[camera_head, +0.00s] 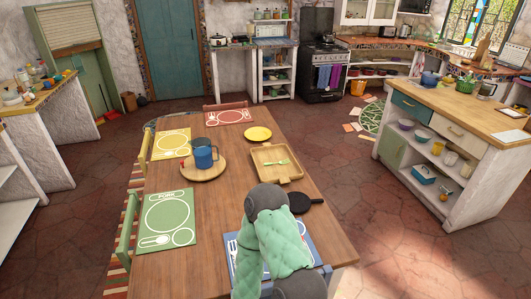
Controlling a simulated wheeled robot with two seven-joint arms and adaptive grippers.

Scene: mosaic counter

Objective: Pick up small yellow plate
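The small yellow plate (258,134) lies flat on the wooden table (228,205), near its far right edge. It is right of the round wooden board and just beyond the wooden tray, and nothing lies on it. Neither gripper's fingers show in the head view. I cannot tell where they are or whether they hold anything.
A blue mug (203,154) stands on a round board (190,175). A dark paddle-shaped item (303,202) lies nearer. A grey-and-green padded shape (278,243) partly covers the blue placemat (298,243).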

